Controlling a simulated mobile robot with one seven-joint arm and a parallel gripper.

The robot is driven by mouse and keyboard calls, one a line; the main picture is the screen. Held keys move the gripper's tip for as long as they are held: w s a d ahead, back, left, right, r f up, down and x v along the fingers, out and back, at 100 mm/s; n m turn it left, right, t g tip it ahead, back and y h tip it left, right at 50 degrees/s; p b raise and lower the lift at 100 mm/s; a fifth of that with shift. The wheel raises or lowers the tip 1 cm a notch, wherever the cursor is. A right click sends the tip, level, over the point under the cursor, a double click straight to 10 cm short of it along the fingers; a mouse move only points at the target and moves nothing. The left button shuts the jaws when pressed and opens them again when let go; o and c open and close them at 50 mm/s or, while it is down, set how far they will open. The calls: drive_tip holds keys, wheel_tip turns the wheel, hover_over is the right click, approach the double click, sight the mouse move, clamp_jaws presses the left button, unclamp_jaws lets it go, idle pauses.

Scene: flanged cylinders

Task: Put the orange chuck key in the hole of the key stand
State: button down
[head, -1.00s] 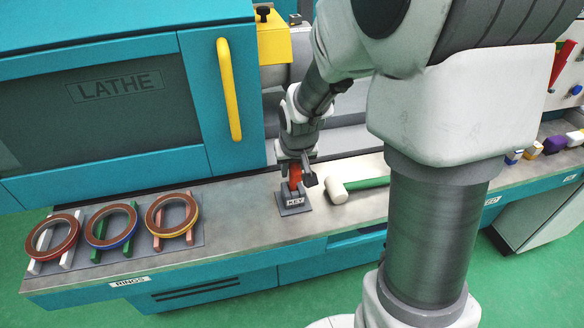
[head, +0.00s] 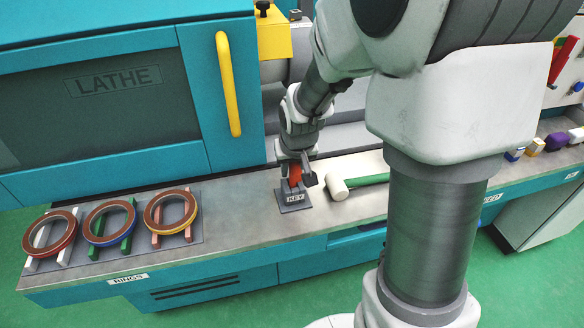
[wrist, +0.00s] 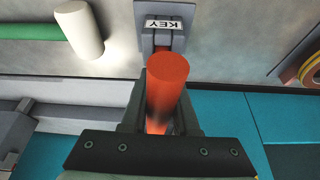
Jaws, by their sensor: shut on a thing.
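The orange chuck key (wrist: 168,82) is held between the fingers of my gripper (wrist: 160,115) in the wrist view. It also shows as a small orange patch in the head view (head: 295,174). The grey key stand (head: 294,200) with its KEY label sits on the bench right below my gripper (head: 296,172). In the wrist view the stand (wrist: 146,38) lies just beyond the key's orange end. The hole and the key's lower end are hidden, so I cannot tell whether the key is in the hole.
A mallet with a white head (head: 338,187) and green handle (head: 368,180) lies close to the right of the stand. Several coloured rings (head: 170,212) lie on supports at the left. The lathe door (head: 90,110) stands behind. Bare bench (head: 240,205) is free left of the stand.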

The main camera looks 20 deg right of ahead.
drive_tip(key=c, duration=0.6)
unclamp_jaws()
drive_tip(key=shift+r, duration=0.1)
drive_tip(key=p+v, duration=0.3)
drive_tip(key=v, duration=1.4)
drive_tip(key=shift+p, duration=0.4)
drive_tip(key=shift+s+r, duration=0.1)
drive_tip(key=s+r+t+p, duration=0.1)
drive_tip(key=s+r+p, duration=0.6)
drive_tip(key=s+r, duration=0.4)
drive_tip(key=s, duration=0.3)
drive_tip(key=shift+s+n, duration=0.2)
drive_tip(key=shift+n, duration=0.1)
